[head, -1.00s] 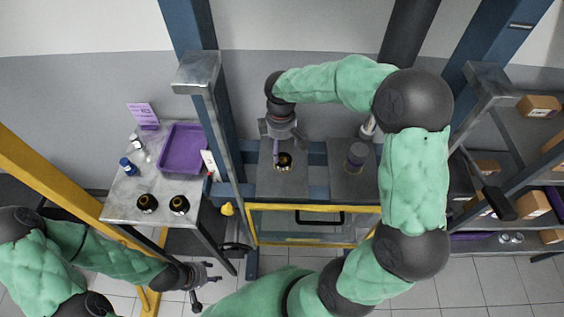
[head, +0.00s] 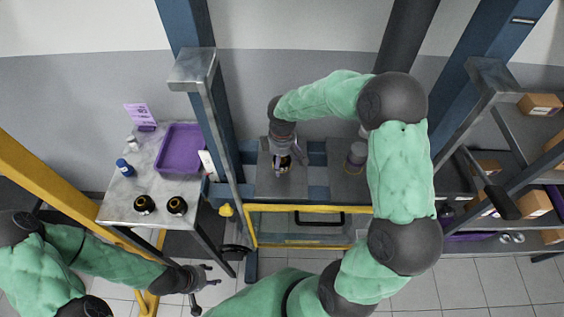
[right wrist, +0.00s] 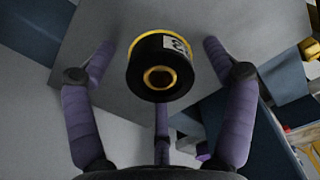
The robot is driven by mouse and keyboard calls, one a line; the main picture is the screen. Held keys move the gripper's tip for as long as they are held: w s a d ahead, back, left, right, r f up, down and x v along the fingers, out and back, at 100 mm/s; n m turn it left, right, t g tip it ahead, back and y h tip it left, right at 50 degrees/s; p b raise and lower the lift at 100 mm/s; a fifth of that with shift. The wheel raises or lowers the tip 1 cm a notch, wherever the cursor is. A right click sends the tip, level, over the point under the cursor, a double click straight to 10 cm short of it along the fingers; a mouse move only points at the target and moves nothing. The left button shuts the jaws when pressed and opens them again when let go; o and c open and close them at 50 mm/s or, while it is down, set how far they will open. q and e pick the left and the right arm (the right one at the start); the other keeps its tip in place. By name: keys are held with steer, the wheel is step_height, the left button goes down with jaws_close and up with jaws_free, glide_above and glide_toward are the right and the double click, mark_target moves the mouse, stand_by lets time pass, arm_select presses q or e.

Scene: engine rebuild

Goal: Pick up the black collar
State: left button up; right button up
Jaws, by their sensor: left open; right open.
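A black collar (right wrist: 162,66) with a yellow rim, a white label and a brass-lined hole stands on a grey plate in the right wrist view. My right gripper (right wrist: 160,75) is open above it, its purple fingers spread around the collar and apart from it. In the head view my right gripper (head: 285,165) hangs over the plate and mostly hides the collar. Two similar black and gold parts (head: 144,204) (head: 177,205) stand on the side table. My left gripper (head: 206,277) is open and empty, low at the left, away from the tables.
The side table (head: 118,212) also bears a purple tray (head: 181,149), a blue-capped bottle (head: 125,167) and a sign (head: 141,116). A blue post (head: 222,130) rises between the side table and the plate.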

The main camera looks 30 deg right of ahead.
steer(key=c, duration=1.7)
steer(key=shift+r, duration=0.1)
